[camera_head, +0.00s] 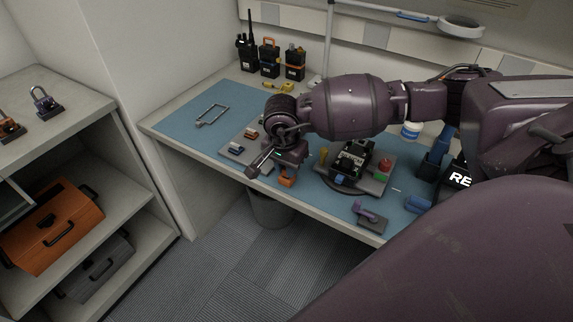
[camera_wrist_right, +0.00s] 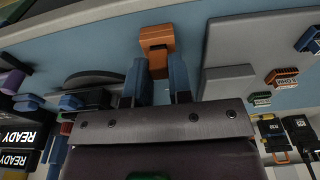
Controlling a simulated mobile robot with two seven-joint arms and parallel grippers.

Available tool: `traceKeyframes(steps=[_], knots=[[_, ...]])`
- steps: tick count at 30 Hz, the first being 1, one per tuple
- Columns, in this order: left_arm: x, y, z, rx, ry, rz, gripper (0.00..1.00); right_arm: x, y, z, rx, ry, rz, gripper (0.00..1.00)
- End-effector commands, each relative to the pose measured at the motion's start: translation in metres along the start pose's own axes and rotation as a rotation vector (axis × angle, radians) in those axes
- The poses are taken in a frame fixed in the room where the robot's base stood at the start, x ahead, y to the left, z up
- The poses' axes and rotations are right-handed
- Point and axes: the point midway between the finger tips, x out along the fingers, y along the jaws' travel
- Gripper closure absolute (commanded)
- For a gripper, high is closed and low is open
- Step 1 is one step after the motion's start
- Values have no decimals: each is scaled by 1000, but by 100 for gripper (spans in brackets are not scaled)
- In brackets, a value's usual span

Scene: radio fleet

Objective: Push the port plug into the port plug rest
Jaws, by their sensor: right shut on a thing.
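My right gripper (camera_head: 284,171) is low over the front of the blue mat. In the wrist view its two blue fingers (camera_wrist_right: 158,70) close on an orange block (camera_wrist_right: 156,38), which I take to be the port plug. The orange block also shows under the gripper in the head view (camera_head: 286,182). I cannot tell whether it touches the surface below. I cannot make out for certain which part is the port plug rest. My left gripper is not in view.
An open black radio (camera_head: 351,160) stands on a grey board right of the gripper, beside a red button (camera_head: 385,165). A purple piece (camera_head: 366,209) lies on a small base near the front edge. Several radios (camera_head: 269,58) stand at the back. The mat's left part is mostly free.

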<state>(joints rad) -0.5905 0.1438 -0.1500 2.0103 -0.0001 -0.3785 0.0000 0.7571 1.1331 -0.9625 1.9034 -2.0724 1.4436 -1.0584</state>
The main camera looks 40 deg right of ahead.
Motion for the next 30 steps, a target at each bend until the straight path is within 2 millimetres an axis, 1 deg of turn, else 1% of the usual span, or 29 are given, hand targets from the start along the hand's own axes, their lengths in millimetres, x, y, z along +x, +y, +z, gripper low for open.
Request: traceKeyframes(steps=[30], knots=[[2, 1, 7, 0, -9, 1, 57, 8, 0, 1, 0, 0, 1, 100]])
